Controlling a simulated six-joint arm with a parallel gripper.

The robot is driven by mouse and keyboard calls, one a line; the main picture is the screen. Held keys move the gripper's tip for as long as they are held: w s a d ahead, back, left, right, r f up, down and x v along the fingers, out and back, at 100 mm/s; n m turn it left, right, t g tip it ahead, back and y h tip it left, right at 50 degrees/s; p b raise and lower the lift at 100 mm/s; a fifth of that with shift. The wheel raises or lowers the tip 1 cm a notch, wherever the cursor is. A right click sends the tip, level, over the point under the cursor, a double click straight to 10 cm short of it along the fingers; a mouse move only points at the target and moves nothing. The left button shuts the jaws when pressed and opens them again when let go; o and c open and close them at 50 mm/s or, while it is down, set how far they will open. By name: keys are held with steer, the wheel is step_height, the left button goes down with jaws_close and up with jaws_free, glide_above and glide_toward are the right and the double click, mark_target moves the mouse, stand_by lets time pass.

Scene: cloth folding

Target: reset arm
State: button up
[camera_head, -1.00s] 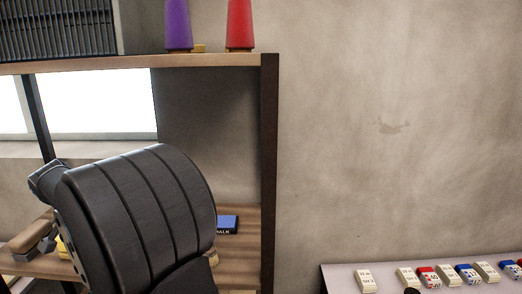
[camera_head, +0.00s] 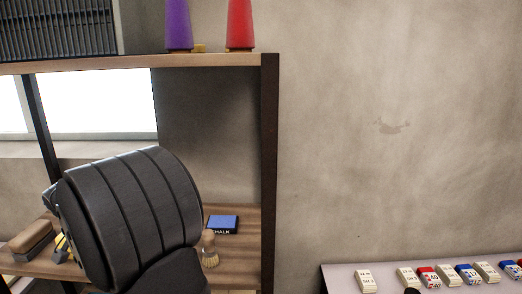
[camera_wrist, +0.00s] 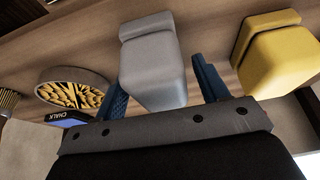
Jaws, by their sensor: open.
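My gripper (camera_wrist: 160,86) shows in the wrist view with its two blue fingers apart, so it is open. A grey block-shaped object (camera_wrist: 150,50) appears between and beyond the fingers. I cannot tell whether it touches them, but the fingers are not closed on it. In the head view a dark, rounded part of my arm (camera_head: 130,215) stands in front of the wooden shelf (camera_head: 240,262). The gripper's fingers cannot be made out there. No cloth shows in either view.
On the shelf are a blue chalk box (camera_head: 222,223), a small brush (camera_head: 210,250) and a wooden-backed brush (camera_head: 31,240). The wrist view shows a yellow block (camera_wrist: 277,55) and a round grey-rimmed object (camera_wrist: 72,90). Purple (camera_head: 178,25) and red cones (camera_head: 240,25) stand above. A table (camera_head: 340,272) at right holds several small packs.

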steer(key=r, duration=0.2)
steer(key=d+r, duration=0.1)
steer(key=r, duration=0.2)
steer(key=shift+w, duration=0.1)
steer(key=w+d+r, duration=0.2)
steer(key=d+r, duration=0.4)
steer(key=d, duration=0.4)
steer(key=s+a+f+n+y, duration=0.1)
steer(key=s+a+n, duration=0.2)
steer(key=a, duration=0.5)
steer(key=s+a+f+n+g+y, duration=0.1)
steer(key=s+a+n, duration=0.1)
steer(key=a, duration=0.6)
steer(key=s+a+f+n+y, duration=0.1)
steer(key=s+a+n, duration=0.2)
steer(key=a, duration=0.5)
steer(key=s+d+f+m+h, duration=0.1)
steer(key=s+f+m, duration=0.2)
steer(key=s+f, duration=0.6)
steer(key=shift+s+d+f+t, duration=0.15)
steer(key=shift+d+f+t, duration=0.2)
steer(key=shift+f, duration=1.85)
